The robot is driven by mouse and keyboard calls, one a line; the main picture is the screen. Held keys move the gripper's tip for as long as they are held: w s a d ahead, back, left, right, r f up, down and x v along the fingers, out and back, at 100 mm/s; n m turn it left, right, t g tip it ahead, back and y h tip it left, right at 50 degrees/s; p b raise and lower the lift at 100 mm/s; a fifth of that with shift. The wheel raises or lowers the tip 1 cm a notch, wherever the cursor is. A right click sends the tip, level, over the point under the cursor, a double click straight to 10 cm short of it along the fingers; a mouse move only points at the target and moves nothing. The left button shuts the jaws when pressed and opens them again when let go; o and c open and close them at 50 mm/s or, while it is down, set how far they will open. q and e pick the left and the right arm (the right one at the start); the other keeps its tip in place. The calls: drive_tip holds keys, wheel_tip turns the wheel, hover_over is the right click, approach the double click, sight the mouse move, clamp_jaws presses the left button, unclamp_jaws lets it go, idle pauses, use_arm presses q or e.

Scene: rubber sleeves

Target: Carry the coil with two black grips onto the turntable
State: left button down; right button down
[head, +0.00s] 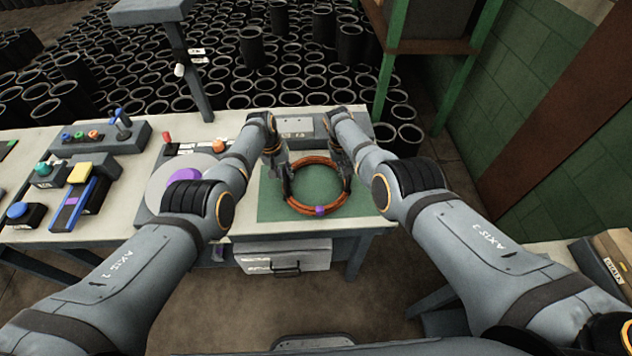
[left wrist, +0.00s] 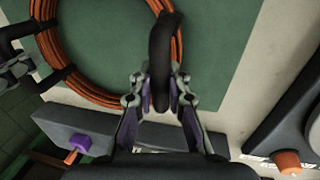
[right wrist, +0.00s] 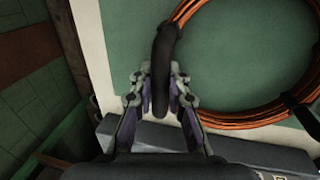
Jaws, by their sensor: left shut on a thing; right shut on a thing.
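The orange coil (head: 300,206) is over the green mat (head: 268,208), with a purple tag (head: 320,210) on its near side. I cannot tell whether it touches the mat. My left gripper (head: 284,176) is shut on its left black grip, seen in the left wrist view (left wrist: 162,50). My right gripper (head: 346,174) is shut on the opposite black grip, seen in the right wrist view (right wrist: 164,48). The turntable (head: 158,186), a pale disc with a purple centre, is left of the mat, partly hidden by my left arm. The coil is apart from it.
A grey box (head: 298,128) stands behind the coil. Control boxes with coloured knobs (head: 88,136) fill the bench's left part. A grey post (head: 196,75) rises at the back. A drawer (head: 284,258) hangs below the front edge.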

use_arm(q)
drive_tip(key=shift+w, duration=0.1)
use_arm(e)
drive_tip(key=shift+w, duration=0.1)
drive_tip(key=shift+r, duration=0.1)
